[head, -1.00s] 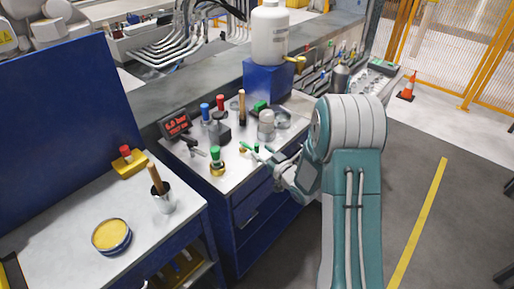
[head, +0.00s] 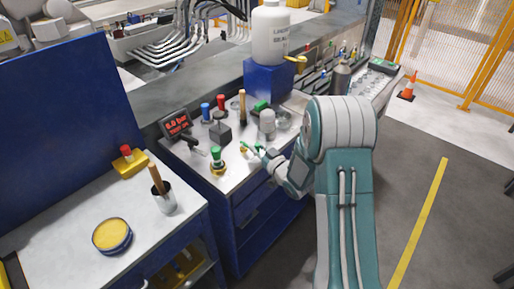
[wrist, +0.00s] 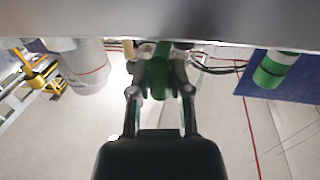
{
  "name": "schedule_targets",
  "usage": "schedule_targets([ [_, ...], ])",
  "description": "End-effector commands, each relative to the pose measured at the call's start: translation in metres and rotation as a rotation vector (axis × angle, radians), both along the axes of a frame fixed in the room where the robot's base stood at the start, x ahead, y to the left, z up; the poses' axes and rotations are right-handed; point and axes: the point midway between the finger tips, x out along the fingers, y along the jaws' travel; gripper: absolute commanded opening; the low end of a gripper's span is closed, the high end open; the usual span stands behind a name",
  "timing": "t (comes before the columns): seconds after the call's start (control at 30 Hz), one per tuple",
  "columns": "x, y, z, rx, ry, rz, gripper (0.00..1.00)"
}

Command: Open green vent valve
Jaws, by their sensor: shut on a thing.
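My gripper (head: 255,149) is at the front edge of the steel bench, beside a small brass fitting (head: 243,150). In the wrist view my two fingers (wrist: 160,92) are closed around a green part between them, which I take to be the green vent valve's handle (wrist: 160,72). The fingers hide much of the valve in the head view, and its exact angle cannot be told. A separate green-topped knob on a brass base (head: 216,157) stands to the left on the bench. A pressure display (head: 178,124) with red digits stands at the back left; its reading is too small to be sure of.
Red and blue knobs (head: 205,110), a grey block (head: 220,133), a wooden-handled tool (head: 242,105) and a pale domed cylinder (head: 267,122) crowd the bench behind my gripper. A large white bottle (head: 270,35) stands on a blue box (head: 268,80). The floor at right is open.

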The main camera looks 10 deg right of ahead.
Motion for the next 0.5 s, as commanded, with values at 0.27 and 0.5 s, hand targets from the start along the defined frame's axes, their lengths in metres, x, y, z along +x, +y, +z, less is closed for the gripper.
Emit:
schedule_targets([
  [0.27,-0.004,0.007,0.0,0.0,0.001,-0.099,0.0],
  [0.5,-0.009,0.017,0.0,0.0,0.001,-0.248,0.0],
])
